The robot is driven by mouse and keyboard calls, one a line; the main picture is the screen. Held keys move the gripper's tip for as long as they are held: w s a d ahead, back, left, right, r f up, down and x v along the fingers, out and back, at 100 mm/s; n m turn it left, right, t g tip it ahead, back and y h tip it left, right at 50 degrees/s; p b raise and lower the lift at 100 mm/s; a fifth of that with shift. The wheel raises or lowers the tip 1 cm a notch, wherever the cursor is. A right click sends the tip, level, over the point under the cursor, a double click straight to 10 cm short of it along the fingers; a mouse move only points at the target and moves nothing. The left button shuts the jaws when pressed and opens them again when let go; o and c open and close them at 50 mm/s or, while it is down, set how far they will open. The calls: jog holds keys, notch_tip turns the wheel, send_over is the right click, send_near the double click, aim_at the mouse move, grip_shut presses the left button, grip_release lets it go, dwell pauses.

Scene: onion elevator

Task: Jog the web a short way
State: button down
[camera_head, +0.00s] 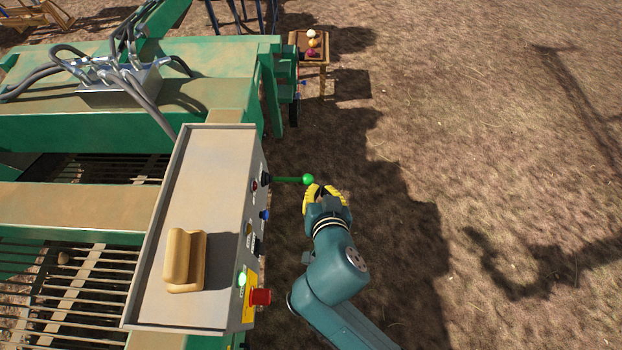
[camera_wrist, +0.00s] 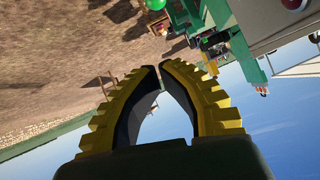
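A grey control box (camera_head: 190,225) stands on the green machine. Its right-hand face carries a green lever (camera_head: 290,180) with a round green knob (camera_head: 308,179), a blue button (camera_head: 264,215), black knobs, a lit green button (camera_head: 241,279) and a red button (camera_head: 260,297). My gripper (camera_head: 321,187), with yellow ribbed fingers, is just right of and below the lever knob in the head view. In the wrist view its fingertips (camera_wrist: 158,68) come together with nothing visible between them. The green knob (camera_wrist: 155,4) shows at that view's top edge, apart from the fingers. The web's bars (camera_head: 90,275) show at lower left.
A tan, trough-shaped holder (camera_head: 185,260) sits on the box top. Hoses run from a metal block (camera_head: 118,84) on the green frame. A small wooden stand (camera_head: 322,62) with onions is at the back. Open dry ground (camera_head: 480,150) lies to the right.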

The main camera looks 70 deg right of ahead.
jog(key=a+f+b+x, duration=0.1)
jog(key=f+b+x, duration=0.1)
jog(key=x, duration=1)
jog(key=shift+w+f, duration=0.2)
jog(key=shift+f, duration=0.15)
